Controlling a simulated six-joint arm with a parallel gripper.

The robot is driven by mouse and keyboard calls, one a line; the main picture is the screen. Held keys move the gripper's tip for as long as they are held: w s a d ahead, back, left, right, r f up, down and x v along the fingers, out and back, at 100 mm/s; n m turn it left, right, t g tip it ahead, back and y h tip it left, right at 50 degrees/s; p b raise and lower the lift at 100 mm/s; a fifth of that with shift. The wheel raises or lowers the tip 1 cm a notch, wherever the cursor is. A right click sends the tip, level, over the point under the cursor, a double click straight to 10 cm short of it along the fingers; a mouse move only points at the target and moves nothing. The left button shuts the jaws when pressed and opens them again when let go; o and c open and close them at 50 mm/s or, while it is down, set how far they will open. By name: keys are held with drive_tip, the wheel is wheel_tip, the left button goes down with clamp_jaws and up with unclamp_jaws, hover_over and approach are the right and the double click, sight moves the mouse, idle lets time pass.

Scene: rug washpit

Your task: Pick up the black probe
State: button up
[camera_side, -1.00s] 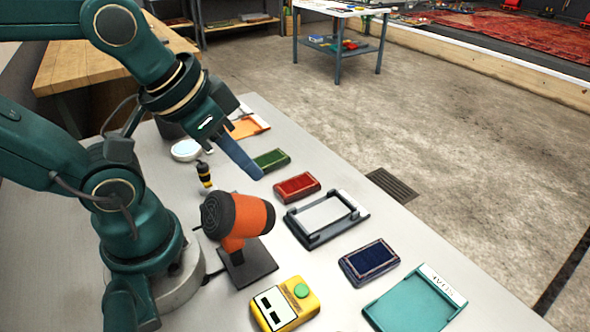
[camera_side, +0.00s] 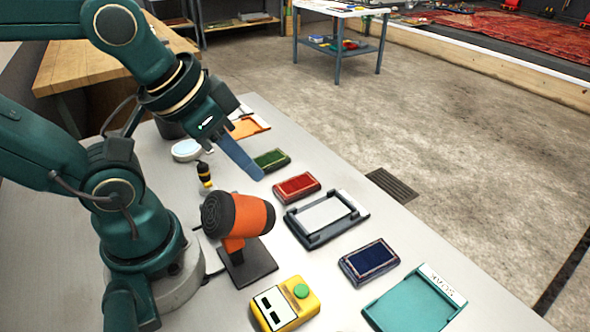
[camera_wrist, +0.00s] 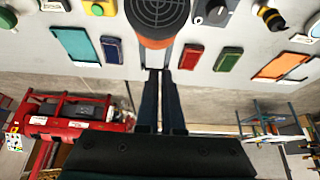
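A small upright black piece with a yellow band (camera_side: 204,174) stands on the grey table, left of my gripper's fingers; it looks like the black probe. In the wrist view a black and yellow piece (camera_wrist: 271,18) shows at the upper right, well away from the fingers. My gripper (camera_side: 258,174) hangs over the table, pointing down and right, with its blue-grey fingers overlapping in the side view. In the wrist view my gripper's two fingers (camera_wrist: 159,75) are a narrow gap apart, with nothing held between them.
An orange and black dryer-like tool (camera_side: 255,216) on a stand is in front of the probe. A white round dish (camera_side: 187,150) lies behind it. Green (camera_side: 270,160), red (camera_side: 297,187) and blue (camera_side: 369,261) pads, a grey tray (camera_side: 352,230) and a yellow box (camera_side: 283,305) line the table.

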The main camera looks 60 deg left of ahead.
drive_tip(key=o, duration=0.8)
drive_tip(key=shift+w+a+r+m, duration=0.15)
drive_tip(key=shift+a+m, duration=0.15)
drive_tip(key=shift+m, duration=0.8)
drive_tip(key=w+a+f+m+g+y, duration=0.25)
drive_tip(key=a+m, duration=0.35)
drive_tip(key=a, duration=0.3)
drive_tip(key=m+g+y, duration=0.2)
drive_tip(key=g, duration=0.2)
approach(200, 176)
drive_tip(key=w+a+f, duration=0.2)
drive_tip(key=w+f, duration=0.1)
drive_tip(key=w, duration=0.1)
drive_tip(key=s+a+f+g, duration=0.1)
drive_tip(key=s+f+n+g+h, duration=0.1)
drive_tip(key=shift+s+a+f, duration=0.15)
drive_tip(key=shift+s+a, duration=0.2)
drive_tip(key=shift+s+a+f+g, duration=0.25)
drive_tip(key=shift+s+f, duration=0.1)
drive_tip(key=shift+f, duration=0.1)
drive_tip(key=shift+x, duration=2.2)
